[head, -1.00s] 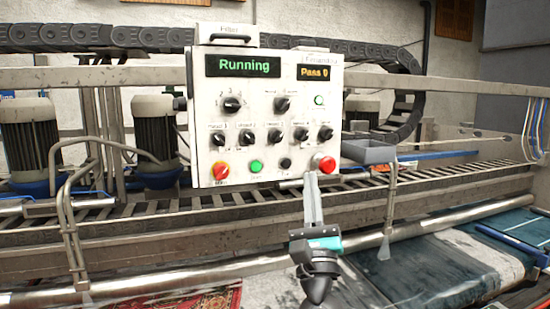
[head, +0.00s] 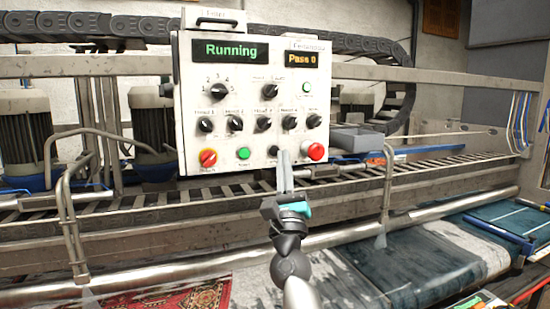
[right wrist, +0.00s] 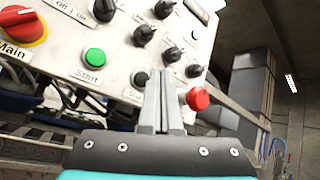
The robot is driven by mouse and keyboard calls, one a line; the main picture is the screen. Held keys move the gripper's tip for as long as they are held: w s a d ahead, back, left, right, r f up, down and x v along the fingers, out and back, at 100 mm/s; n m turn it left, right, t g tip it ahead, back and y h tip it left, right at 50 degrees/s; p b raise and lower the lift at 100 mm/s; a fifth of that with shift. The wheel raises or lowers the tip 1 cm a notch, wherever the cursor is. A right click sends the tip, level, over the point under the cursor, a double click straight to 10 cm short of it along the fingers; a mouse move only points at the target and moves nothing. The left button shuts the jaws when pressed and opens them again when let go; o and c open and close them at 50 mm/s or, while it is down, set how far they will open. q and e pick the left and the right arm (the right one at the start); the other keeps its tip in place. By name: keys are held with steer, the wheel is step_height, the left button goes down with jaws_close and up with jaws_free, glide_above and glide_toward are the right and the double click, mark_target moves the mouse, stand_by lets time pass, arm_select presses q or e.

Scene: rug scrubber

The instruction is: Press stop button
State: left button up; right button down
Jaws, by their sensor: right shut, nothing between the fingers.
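The white control panel (head: 200,110) fills the upper middle of the head view, its screen reading "Running". Along its bottom edge are a green button (head: 243,153), a small black button (head: 273,151) and a red mushroom button (head: 315,151). In the right wrist view the green button (right wrist: 95,57) is labelled "Start"; the label below the black button (right wrist: 140,79) begins with S and is not clearly readable. My right gripper (head: 285,155) is shut and empty, its fingertips (right wrist: 165,74) just right of the black button and left of the red one (right wrist: 198,98). Contact cannot be told. My left gripper is out of view.
A red and yellow rotary switch (head: 208,158) is at the panel's lower left, and several black knobs sit above the buttons. A grey tray (head: 357,140) juts out right of the panel. A metal roller (head: 180,275) and bent pipes (head: 70,210) lie below.

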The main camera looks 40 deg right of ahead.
steer(key=shift+w+d, duration=0.25)
steer(key=shift+w, duration=0.4)
steer(key=shift+w+b, duration=0.1)
steer(key=shift+b, duration=0.25)
stand_by(1.3)
steer(key=shift+w+d, duration=0.1)
steer(key=shift+w, duration=0.2)
steer(key=shift+w+d+b, duration=0.1)
steer(key=shift+w+b, duration=0.25)
steer(key=shift+b, duration=0.1)
stand_by(0.5)
steer(key=shift+s, duration=0.15)
steer(key=shift+s+a+p, duration=0.2)
steer(key=shift+s+p, duration=0.2)
steer(key=shift+s, duration=0.25)
